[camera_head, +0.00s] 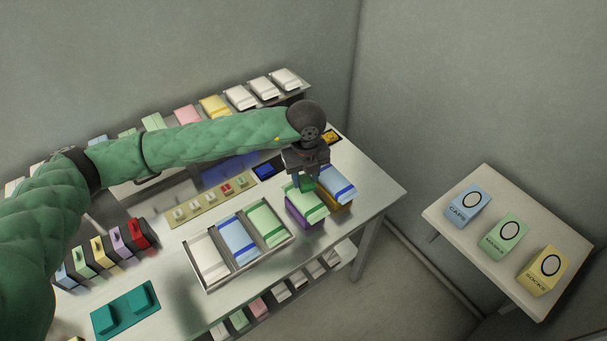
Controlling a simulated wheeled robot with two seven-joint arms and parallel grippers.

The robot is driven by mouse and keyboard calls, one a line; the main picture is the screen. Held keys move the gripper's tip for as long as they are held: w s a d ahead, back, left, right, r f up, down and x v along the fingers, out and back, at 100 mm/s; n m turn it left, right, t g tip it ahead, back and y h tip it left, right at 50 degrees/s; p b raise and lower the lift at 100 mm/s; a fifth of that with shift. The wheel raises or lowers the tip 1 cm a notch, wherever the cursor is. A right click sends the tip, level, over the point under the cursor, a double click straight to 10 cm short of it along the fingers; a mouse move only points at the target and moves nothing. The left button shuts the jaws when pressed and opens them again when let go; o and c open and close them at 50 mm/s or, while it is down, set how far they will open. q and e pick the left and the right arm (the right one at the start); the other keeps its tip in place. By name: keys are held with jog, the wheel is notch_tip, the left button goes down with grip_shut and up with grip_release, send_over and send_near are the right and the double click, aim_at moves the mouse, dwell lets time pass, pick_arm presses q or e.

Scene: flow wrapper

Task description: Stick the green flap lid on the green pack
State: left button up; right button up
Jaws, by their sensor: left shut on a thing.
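My left gripper (305,181) points down over a light green pack (312,209) that rests on a purple block (303,221) near the table's right end. The gripper is shut on a small green piece, apparently the green flap lid (305,184), just above or touching the pack's top; I cannot tell which. The fingers partly hide the lid and the pack's back part. Another light green pack (268,225) lies in the right compartment of a tray (243,262). My right gripper is not in view.
A blue-striped white pack (338,184) on a yellowish block stands close right of the purple block. A row of coloured pieces on dark holders (104,250) and a teal fixture (125,312) are at left. Three labelled boxes (507,235) stand on a side table. The table's right corner is clear.

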aim_at(305, 197)
pick_arm(q)
jog(key=shift+w+a+n, duration=0.1)
jog(key=shift+a+n, duration=0.15)
jog(key=shift+n, duration=1.05)
jog(key=shift+d+f, duration=0.1)
jog(key=shift+d, duration=0.1)
jog(key=shift+a+f+b, duration=0.15)
jog(key=shift+f+b, duration=0.15)
jog(key=shift+f, duration=2.15)
jog(key=shift+f+b, duration=0.15)
jog(key=shift+b, duration=0.45)
jog(key=shift+f, duration=0.1)
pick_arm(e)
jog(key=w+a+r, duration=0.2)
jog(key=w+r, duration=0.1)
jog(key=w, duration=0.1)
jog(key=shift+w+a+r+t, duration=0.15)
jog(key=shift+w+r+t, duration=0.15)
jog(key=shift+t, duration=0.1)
pick_arm(q)
jog(key=shift+f+b, duration=0.45)
jog(key=shift+b, duration=0.45)
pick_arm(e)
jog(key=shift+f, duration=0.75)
